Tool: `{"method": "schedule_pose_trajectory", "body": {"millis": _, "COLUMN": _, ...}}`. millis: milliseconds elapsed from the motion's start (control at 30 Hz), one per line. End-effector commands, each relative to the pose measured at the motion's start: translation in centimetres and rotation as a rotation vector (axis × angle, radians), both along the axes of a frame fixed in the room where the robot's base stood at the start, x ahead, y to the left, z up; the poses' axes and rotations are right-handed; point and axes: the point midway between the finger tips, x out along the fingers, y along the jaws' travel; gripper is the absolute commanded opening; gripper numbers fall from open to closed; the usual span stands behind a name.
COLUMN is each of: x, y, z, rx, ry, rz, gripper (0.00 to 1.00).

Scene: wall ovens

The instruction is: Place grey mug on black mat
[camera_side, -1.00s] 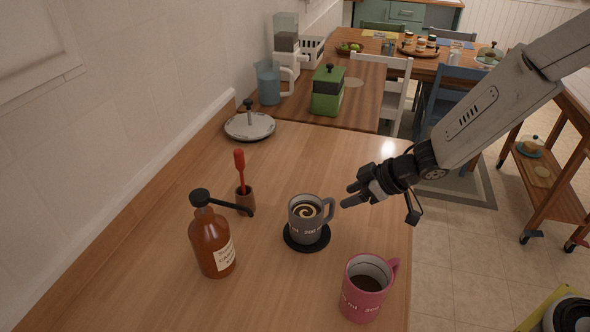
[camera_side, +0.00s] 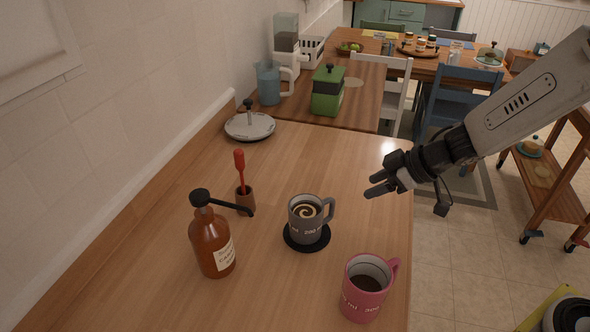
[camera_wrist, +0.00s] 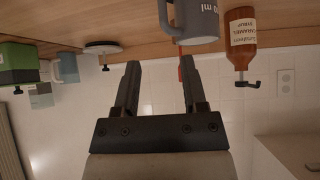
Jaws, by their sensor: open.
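The grey mug (camera_side: 306,222) stands upright on the round black mat (camera_side: 307,243), with a drink and a pale swirl inside and its handle toward the right. The mat's rim shows around the mug's base. My gripper (camera_side: 371,186) is open and empty, above the counter's right edge, up and to the right of the mug and apart from it. In the wrist view the open fingers (camera_wrist: 158,70) point toward the grey mug (camera_wrist: 195,20), which shows upside down at the top. The mat cannot be made out there.
A pink mug (camera_side: 367,290) stands at the counter's front right. An amber pump bottle (camera_side: 212,243) and a small brown holder with a red utensil (camera_side: 245,198) stand left of the grey mug. A grey lid (camera_side: 250,126) lies farther back. The middle of the counter is clear.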

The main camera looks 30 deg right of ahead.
Motion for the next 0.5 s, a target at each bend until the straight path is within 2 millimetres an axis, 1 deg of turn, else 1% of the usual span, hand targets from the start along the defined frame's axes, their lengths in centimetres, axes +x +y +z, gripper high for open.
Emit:
{"method": "schedule_pose_trajectory", "body": {"millis": 367, "x": 0.04, "y": -0.05, "z": 0.00, "rx": -0.002, "ry": -0.001, "rz": -0.004, "gripper": 0.55}}
{"method": "schedule_pose_trajectory", "body": {"millis": 500, "x": 0.12, "y": -0.50, "z": 0.04, "rx": -0.012, "ry": -0.005, "rz": -0.033, "gripper": 0.55}}
